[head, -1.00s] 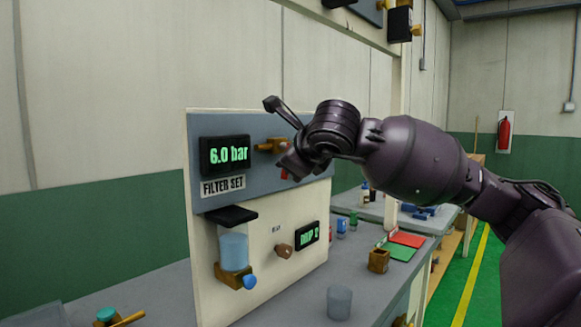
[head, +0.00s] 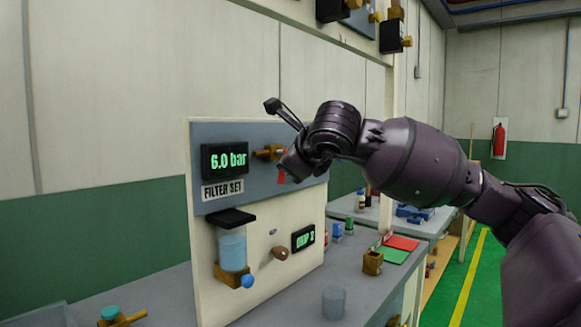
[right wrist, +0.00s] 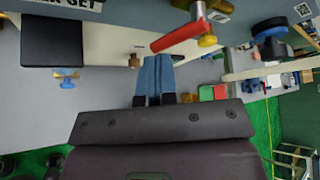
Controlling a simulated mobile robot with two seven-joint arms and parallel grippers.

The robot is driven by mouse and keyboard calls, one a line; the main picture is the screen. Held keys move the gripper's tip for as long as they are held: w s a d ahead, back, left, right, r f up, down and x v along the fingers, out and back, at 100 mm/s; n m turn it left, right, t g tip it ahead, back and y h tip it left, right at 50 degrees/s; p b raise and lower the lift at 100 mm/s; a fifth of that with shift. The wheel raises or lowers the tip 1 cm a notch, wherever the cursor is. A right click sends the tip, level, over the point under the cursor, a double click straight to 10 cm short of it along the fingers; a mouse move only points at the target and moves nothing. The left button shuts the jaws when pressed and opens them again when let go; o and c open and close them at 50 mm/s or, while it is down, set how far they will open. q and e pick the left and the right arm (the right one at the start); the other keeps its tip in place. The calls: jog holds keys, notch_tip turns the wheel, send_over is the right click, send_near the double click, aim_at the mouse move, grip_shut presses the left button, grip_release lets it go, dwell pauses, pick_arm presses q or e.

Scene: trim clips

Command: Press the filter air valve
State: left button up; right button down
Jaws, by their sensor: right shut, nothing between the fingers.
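The filter air valve is a brass fitting (head: 268,152) with a red lever (head: 281,175), on the grey upper panel right of the 6.0 bar display (head: 226,160). In the right wrist view the red lever (right wrist: 180,38) slants from upper right to lower left, with its brass knob (right wrist: 207,41) beside it. My right gripper's blue fingers (right wrist: 155,66) are together and empty, just below the lever's free end in that picture. I cannot tell whether they touch it. In the head view my right wrist hides the fingers and part of the lever. My left gripper is not in view.
Below the display are a FILTER SET label (head: 222,189), a clear bowl (head: 232,251) with a blue knob (head: 248,281), a brown knob (head: 280,253) and a small display (head: 303,237). A grey cup (head: 333,302) and a brown box (head: 372,262) stand on the bench.

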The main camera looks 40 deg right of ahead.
jog(key=s+a+r+p, duration=0.1)
jog(key=s+a+p, duration=0.1)
jog(key=s+a, duration=0.3)
jog(key=s, duration=0.4)
jog(key=shift+s+r, duration=0.25)
